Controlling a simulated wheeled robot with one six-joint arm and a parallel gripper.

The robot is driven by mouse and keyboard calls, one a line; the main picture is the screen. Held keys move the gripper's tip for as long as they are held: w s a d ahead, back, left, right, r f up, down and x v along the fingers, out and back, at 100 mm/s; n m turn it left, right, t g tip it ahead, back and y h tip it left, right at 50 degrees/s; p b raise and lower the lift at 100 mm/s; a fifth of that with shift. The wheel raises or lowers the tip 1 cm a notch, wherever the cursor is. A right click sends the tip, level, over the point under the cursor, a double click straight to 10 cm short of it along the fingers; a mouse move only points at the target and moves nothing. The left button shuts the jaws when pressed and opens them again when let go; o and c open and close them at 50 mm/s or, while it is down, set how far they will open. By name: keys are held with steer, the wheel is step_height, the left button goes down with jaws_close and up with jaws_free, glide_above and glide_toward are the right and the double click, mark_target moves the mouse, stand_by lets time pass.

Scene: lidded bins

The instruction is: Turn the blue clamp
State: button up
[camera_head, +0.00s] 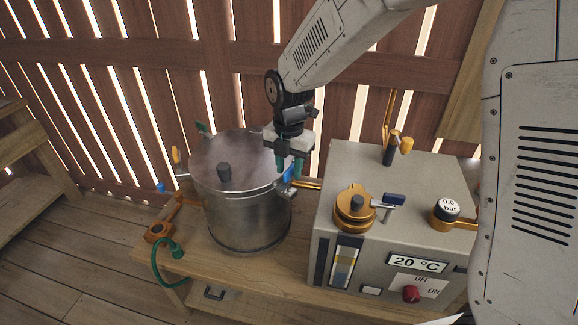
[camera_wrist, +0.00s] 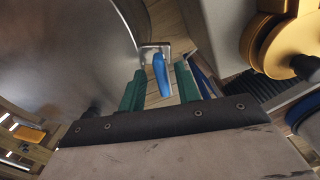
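A steel pot (camera_head: 245,215) with a flat lid and a dark knob stands on a wooden bench. The blue clamp (camera_wrist: 161,76) is at the pot's rim, with a metal bracket at its far end. In the head view a part of the blue clamp (camera_head: 288,174) shows beside my fingers, at the pot's right side; the rest is hidden. My gripper (camera_head: 290,166) points down there. In the wrist view my gripper (camera_wrist: 160,88) has its two green fingers apart, one on either side of the blue handle, with gaps visible between handle and fingers.
A grey machine (camera_head: 335,195) with a brass valve (camera_head: 354,215), a gauge (camera_head: 448,208) and a red knob (camera_head: 411,294) stands close on the right. Another blue piece (camera_head: 161,187) and a green hose (camera_head: 157,265) are left of the pot. A plank wall stands behind.

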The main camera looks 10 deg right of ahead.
mark_target(290, 169)
step_height(290, 169, up, 8)
steer(key=shift+f, duration=0.1)
stand_by(0.4)
steer(key=shift+s+m, duration=0.15)
steer(key=shift+m, duration=0.75)
steer(key=s+d+r+m, duration=0.2)
steer(key=s+d+m, duration=0.4)
steer(key=s+m, duration=0.3)
steer(key=s+d+r+m+t, duration=0.1)
steer(key=s+d+r+m, duration=0.2)
steer(key=s+d+m, duration=0.3)
steer(key=s+d+r+m, duration=0.2)
steer(key=s+d+m, duration=0.3)
steer(key=s+m, duration=0.7)
steer(key=shift+s+d+r, duration=0.25)
steer(key=shift+s+d, duration=0.15)
steer(key=shift+s, duration=0.15)
